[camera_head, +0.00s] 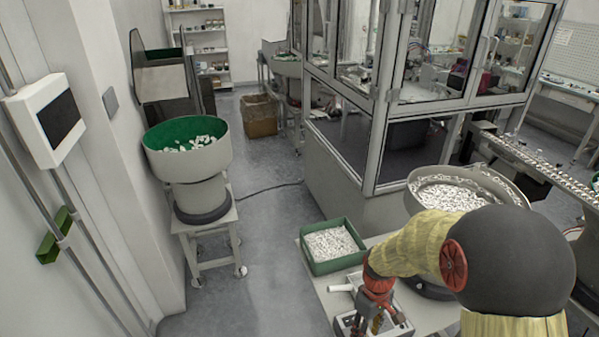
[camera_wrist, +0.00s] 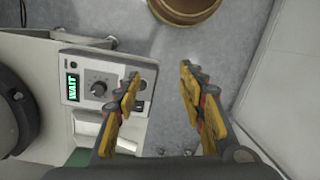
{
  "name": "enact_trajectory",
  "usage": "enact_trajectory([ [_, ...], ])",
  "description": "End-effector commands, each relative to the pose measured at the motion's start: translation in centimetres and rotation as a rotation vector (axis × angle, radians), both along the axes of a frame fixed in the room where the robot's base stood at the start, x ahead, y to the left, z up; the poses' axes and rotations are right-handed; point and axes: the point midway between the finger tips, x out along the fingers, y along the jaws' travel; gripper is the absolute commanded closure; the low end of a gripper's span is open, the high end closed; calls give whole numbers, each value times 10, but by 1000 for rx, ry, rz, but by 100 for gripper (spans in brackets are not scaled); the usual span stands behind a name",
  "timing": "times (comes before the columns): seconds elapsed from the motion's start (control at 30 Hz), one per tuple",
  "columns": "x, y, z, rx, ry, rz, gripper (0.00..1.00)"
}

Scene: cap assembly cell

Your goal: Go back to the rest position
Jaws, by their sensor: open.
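My gripper (camera_head: 372,325) hangs at the bottom of the head view, at the end of my arm in its yellow cover. It is over or beside a pale control box (camera_head: 399,325) at the table's front; I cannot tell its height. In the wrist view my gripper (camera_wrist: 161,76) is open, with two yellow and dark fingers well apart and nothing between them. The grey floor shows between and beyond them. The control box (camera_wrist: 112,96), with a knob and a green display reading WAIT, lies left of and partly behind the left finger.
A green bin (camera_head: 322,267) of small white parts stands on the table beside my arm. A metal bowl (camera_head: 412,203) of white parts is behind it. A glazed machine cell (camera_head: 345,185) stands beyond. A green-lined feeder (camera_head: 190,165) is at left, with open floor (camera_head: 265,250) between.

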Motion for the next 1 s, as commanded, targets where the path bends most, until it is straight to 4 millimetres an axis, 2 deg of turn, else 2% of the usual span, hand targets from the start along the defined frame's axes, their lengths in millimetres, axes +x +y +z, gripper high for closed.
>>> enact_trajectory([
  [0.03,-7,0,16,-7,-10,-59,60],
  [0.27,-44,0,85,-29,-75,-307,60],
  [0.5,-93,0,157,-11,-217,-518,60],
  [0.73,-135,0,207,44,-403,-580,60],
  [1.0,-149,0,250,99,-588,-575,60],
])
